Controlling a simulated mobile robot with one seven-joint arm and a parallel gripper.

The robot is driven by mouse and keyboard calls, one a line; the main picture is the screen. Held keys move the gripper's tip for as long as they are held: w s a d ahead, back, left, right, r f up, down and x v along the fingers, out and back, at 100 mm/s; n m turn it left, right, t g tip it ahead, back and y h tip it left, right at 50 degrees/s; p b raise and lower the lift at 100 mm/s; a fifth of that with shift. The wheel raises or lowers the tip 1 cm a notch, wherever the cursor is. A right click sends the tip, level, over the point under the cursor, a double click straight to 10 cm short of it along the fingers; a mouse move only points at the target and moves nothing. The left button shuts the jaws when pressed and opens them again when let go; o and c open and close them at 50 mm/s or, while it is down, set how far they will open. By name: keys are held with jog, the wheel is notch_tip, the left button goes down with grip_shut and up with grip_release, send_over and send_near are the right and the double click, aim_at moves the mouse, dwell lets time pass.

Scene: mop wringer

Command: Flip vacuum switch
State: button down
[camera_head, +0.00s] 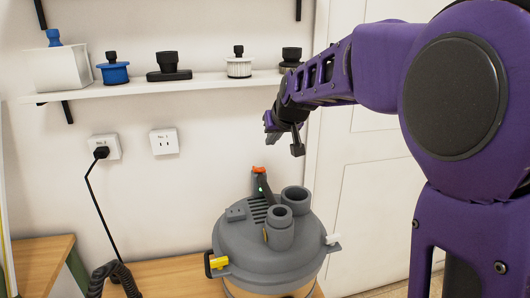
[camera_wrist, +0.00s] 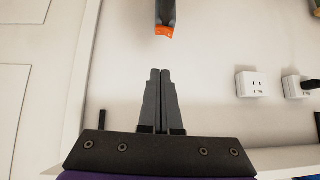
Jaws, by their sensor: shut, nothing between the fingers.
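The vacuum (camera_head: 262,245) is a grey-lidded canister below the shelf, with a dark upright lever (camera_head: 262,186) on its lid. The lever ends in an orange tip (camera_head: 258,169), which I take to be the switch. In the wrist view the orange tip (camera_wrist: 164,32) and part of the dark lever show at the top, beyond my fingertips and apart from them. My gripper (camera_head: 269,124) is above the vacuum, in front of the wall. Its fingers also show in the wrist view (camera_wrist: 160,72), pressed together and empty.
Two round ports (camera_head: 294,196) stand on the lid beside the lever. A wall shelf (camera_head: 140,87) with several small fittings is at the upper left. Two outlets (camera_head: 164,142) are on the wall, one with a black plug and cord (camera_head: 90,195). A door (camera_head: 365,190) stands at right.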

jog(key=shift+w+d+r+m+y+b, duration=0.1)
jog(key=shift+w+d+m+y+b, duration=0.1)
jog(key=shift+d+y, duration=0.15)
jog(key=shift+w+d+r+m+y+b, duration=0.15)
jog(key=shift+d+m+y, duration=0.1)
jog(key=shift+y, duration=0.2)
jog(key=shift+s+f, duration=0.1)
send_over(259, 169)
jog(key=d, duration=0.1)
jog(key=f, duration=0.7)
jog(key=shift+s+d+f, duration=0.1)
jog(key=shift+s+d, duration=0.05)
jog(key=shift+s, duration=0.25)
jog(key=shift+s+a+f, duration=0.15)
jog(key=shift+f, duration=0.5)
jog(key=shift+s+a+f, duration=0.1)
jog(key=shift+f, duration=0.5)
jog(key=shift+a+f, duration=0.1)
jog(key=shift+f, duration=0.45)
jog(key=shift+a, duration=0.15)
